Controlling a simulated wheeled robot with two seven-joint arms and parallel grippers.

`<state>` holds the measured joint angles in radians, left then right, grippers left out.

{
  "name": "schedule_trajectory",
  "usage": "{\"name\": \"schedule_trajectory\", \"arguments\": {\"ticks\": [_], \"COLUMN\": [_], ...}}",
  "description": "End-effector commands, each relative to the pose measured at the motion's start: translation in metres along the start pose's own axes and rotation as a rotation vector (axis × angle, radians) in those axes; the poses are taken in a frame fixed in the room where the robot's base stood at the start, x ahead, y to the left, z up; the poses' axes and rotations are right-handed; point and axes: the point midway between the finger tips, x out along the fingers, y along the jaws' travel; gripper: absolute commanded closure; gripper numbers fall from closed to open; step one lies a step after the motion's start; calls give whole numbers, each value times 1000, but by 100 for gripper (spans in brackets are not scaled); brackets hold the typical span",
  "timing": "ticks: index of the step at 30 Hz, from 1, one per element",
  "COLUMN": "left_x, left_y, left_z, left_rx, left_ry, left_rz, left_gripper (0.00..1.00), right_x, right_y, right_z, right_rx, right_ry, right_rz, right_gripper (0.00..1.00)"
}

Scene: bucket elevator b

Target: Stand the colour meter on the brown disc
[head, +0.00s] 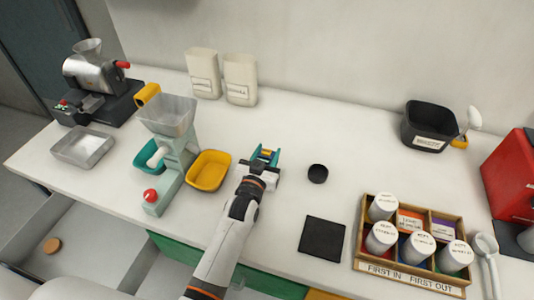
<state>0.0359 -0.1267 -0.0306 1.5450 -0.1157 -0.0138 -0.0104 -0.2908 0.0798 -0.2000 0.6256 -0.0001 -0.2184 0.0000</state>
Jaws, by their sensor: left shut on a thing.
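A small brown disc (53,245) lies flat in the open grey drawer at the lower left, far from the gripper. My right gripper is not in view.
A yellow tray (209,171) and a green grinder (178,150) stand left of the gripper. A short black round piece (317,174), a black square mat (323,237) and a wooden jar rack (366,211) are to the right.

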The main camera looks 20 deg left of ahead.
Motion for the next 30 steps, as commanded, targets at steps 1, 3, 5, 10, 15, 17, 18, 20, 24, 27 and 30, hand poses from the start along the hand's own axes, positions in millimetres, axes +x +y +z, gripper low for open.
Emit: {"name": "schedule_trajectory", "arguments": {"ticks": [1,3,5,10,15,17,18,20,24,27,30], "left_x": [0,0,0,0,0,0,0,0,-19,-41,-63], "left_y": [0,0,0,0,0,0,0,0,0,0,0], "left_z": [2,0,-2,-2,-2,-2,-1,3,-2,-3,-2], "left_rx": [0,0,0,0,0,0,0,0,0,0,-1], "left_ry": [-4,-4,-4,0,0,0,0,0,3,4,3], "left_rz": [0,0,0,0,0,0,0,0,0,-1,-1], "left_gripper": [97,97,97,35,35,35,35,35,35,35,35], "right_x": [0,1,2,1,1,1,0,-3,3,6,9], "right_y": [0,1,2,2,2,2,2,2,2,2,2], "right_z": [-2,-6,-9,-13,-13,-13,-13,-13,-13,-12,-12], "right_rx": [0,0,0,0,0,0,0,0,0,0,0], "right_ry": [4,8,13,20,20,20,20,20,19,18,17], "right_rz": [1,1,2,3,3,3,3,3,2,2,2], "right_gripper": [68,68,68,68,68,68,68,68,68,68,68]}}
